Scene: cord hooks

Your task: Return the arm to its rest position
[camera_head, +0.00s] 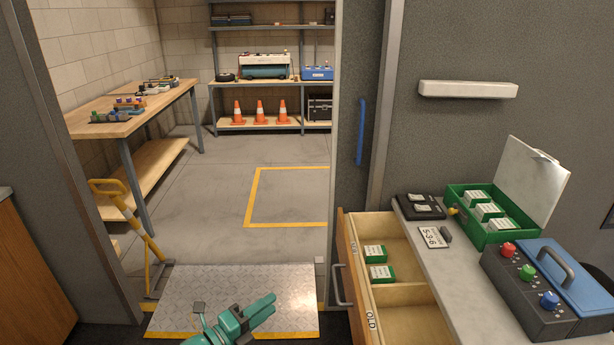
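My gripper (270,305) is teal and shows at the bottom of the view, over the metal tread plate in the doorway. Its fingers point right and lie close together. At this angle I cannot tell whether a gap is left between them. I see nothing hanging from it. It is to the left of the open drawer (412,296) and apart from it. Most of my arm is out of view.
The drawer holds green-and-white card packs (381,273). On the grey counter (480,290) are a green open case (467,228), a control box with coloured knobs (525,295) and a tag (433,237). A yellow stand (152,245) is left of the tread plate (290,290). The floor beyond is clear.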

